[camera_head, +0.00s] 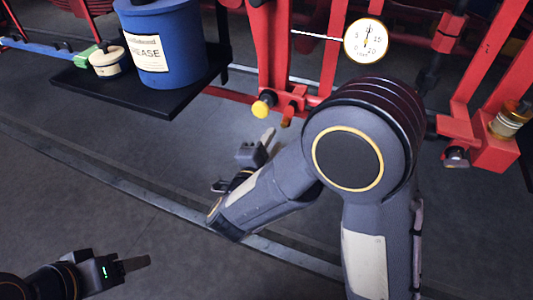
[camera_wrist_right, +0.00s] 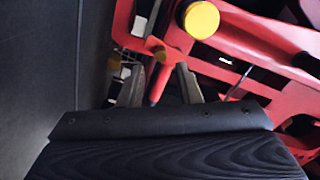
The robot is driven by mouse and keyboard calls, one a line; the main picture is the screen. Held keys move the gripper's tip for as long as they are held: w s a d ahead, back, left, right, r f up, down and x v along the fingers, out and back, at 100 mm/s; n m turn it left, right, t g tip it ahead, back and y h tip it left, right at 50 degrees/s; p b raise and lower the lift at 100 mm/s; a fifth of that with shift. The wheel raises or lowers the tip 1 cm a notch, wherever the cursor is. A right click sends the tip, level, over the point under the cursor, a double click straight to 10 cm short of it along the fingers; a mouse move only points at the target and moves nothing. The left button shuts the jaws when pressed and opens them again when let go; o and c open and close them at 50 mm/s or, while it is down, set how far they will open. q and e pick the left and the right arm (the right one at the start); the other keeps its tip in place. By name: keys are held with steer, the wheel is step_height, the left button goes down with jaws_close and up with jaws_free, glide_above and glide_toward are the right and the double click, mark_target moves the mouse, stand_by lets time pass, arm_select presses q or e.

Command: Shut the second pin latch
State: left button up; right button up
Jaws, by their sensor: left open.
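A pin latch with a yellow knob (camera_head: 262,107) sits on a red bracket (camera_head: 291,101) low on the red frame. My left gripper (camera_head: 138,264) is at the lower left, open and away from the frame.
A black shelf (camera_head: 165,101) holds a blue grease tin (camera_head: 164,45) and a cream tin (camera_head: 109,63). A dial gauge (camera_head: 367,41) is above my right arm. Red posts stand at right, with a brass-topped fitting (camera_head: 511,118). The grey floor at left is clear.

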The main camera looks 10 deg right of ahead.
mark_target(282, 125)
steer(key=shift+p+x, duration=0.75)
steer(key=shift+x, duration=2.55)
steer(key=shift+d+r, duration=0.1)
steer(key=shift+c, duration=0.4)
jaws_close()
